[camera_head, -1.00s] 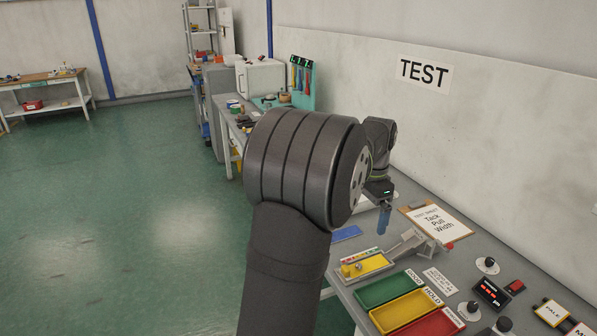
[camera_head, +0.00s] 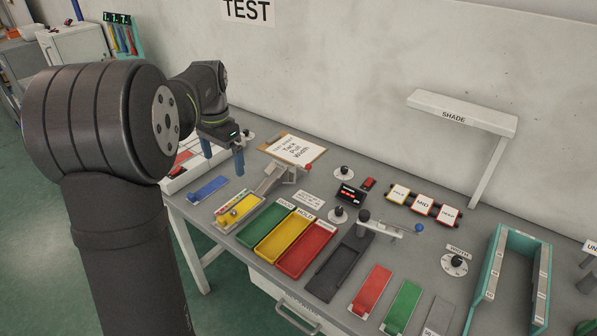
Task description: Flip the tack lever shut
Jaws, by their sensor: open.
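My gripper (camera_head: 222,160) has two blue fingers, spread apart and empty. It hangs over the left end of the bench, left of the clipboard. Two lever-like parts show. One is a grey lever with a red knob (camera_head: 307,167) on a sloped metal device (camera_head: 272,180), right of my gripper. The other is a metal arm with a blue ball (camera_head: 418,228), on a post behind a dark grey pad (camera_head: 335,272), much further right. No readable label tells which is the tack lever. My gripper touches neither.
A clipboard (camera_head: 293,150) reads "Tack Pull Width". Green, yellow and red trays (camera_head: 305,250) fill the front middle. Dials, a red display (camera_head: 350,194), cards, coloured strips and a teal frame (camera_head: 497,265) stand further right. A SHADE shelf (camera_head: 462,112) overhangs the back.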

